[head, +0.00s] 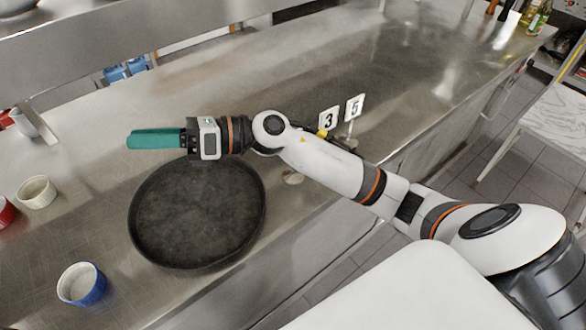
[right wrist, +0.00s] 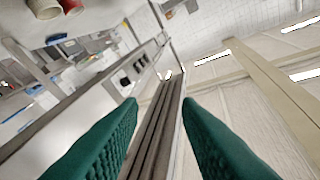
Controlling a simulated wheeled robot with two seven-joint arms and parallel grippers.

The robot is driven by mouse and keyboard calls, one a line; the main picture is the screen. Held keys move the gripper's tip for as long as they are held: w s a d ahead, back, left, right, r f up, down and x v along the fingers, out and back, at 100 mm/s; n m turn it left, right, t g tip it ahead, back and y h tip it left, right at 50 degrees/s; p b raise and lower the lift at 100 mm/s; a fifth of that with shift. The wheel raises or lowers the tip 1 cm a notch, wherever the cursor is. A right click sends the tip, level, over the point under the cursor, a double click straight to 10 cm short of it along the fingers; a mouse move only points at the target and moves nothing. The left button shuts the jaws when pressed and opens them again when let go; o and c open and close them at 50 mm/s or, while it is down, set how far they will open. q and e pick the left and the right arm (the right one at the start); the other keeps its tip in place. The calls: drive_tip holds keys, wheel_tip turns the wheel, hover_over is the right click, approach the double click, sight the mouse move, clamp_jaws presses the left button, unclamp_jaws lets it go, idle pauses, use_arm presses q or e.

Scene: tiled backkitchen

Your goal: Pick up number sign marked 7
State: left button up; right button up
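Two white number signs stand on the steel counter (head: 230,95) in the head view: one marked 3 (head: 328,119) and one marked 5 (head: 355,106). No sign marked 7 is readable in either view. A small round base (head: 293,177) shows just below my right forearm; whatever stands on it is hidden by the arm. My right gripper (head: 140,138) has green fingers and points left, above the far edge of a black pan and away from the signs. In the right wrist view its fingers (right wrist: 160,120) are apart with nothing held between them. My left gripper is out of view.
The large black pan (head: 198,213) lies on the counter under my right wrist. A white cup (head: 37,192), a blue ramekin (head: 82,285) and a red cup (head: 5,212) are at the left. Bottles (head: 540,18) stand at the far right end. The counter behind the arm is mostly clear.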

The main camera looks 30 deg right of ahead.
drive_tip(key=w+d+f+n+g+h, duration=0.3)
drive_tip(key=d+f+n+g+h, duration=0.2)
drive_tip(key=d+f+n+h, duration=0.45)
drive_tip(key=d+r+g+h, duration=0.15)
drive_tip(key=d+h, duration=0.35)
drive_tip(key=d, duration=0.5)
drive_tip(key=d+r+h, duration=0.2)
drive_tip(key=d+h, duration=0.3)
drive_tip(key=d, duration=0.5)
wheel_tip(320, 180, down, 5)
drive_tip(key=shift+w+a+f+p, duration=0.1)
drive_tip(key=shift+a+p, duration=0.05)
drive_tip(key=shift+p, duration=0.8)
drive_tip(key=shift+a+f+p, duration=0.15)
drive_tip(key=shift+f+p, duration=0.4)
wheel_tip(320, 180, down, 4)
drive_tip(key=shift+a+r+p, duration=0.1)
drive_tip(key=shift+r+p, duration=0.15)
drive_tip(key=shift+p, duration=0.7)
drive_tip(key=shift+f, duration=0.4)
drive_tip(key=shift+c, duration=0.5)
